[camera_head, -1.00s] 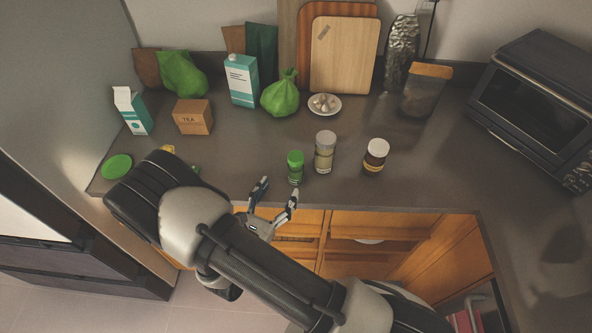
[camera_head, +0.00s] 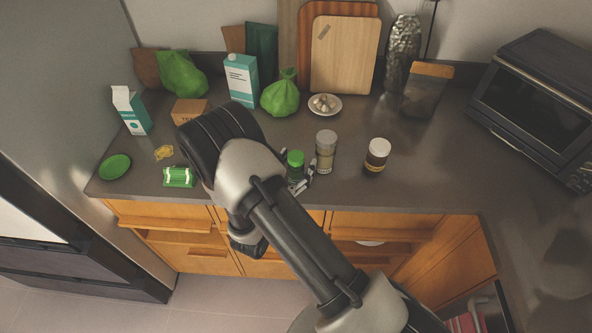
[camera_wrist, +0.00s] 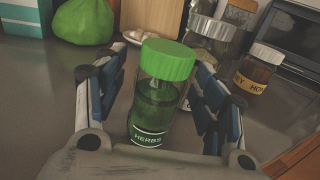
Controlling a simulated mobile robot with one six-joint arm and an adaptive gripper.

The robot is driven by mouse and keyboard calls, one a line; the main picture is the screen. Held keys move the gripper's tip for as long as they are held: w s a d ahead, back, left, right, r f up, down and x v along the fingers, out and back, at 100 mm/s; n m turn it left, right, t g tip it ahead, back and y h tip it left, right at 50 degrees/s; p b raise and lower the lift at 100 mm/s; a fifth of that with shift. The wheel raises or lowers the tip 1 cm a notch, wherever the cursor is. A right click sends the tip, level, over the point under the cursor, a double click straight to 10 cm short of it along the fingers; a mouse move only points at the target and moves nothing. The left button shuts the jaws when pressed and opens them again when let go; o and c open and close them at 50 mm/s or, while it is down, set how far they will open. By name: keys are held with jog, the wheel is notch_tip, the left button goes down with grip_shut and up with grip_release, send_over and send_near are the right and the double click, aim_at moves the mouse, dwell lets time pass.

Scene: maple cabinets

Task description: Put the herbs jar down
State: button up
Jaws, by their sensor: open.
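The herbs jar (camera_wrist: 157,95) is a clear jar of green contents with a green lid and a label reading HERBS. In the wrist view it stands upright between the open fingers of my gripper (camera_wrist: 155,105), with a gap visible on both sides. In the head view the jar (camera_head: 295,163) is near the counter's front edge. There my gripper (camera_head: 300,180) is low around it and partly hidden by my arm. The jar appears to rest on the counter (camera_head: 430,185).
A small plate (camera_head: 334,112) with garlic and a green bag (camera_head: 281,95) are behind. The counter right of the honey jar is clear.

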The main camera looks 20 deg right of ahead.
jog(key=c, duration=1.4)
jog(key=shift+r, duration=0.1)
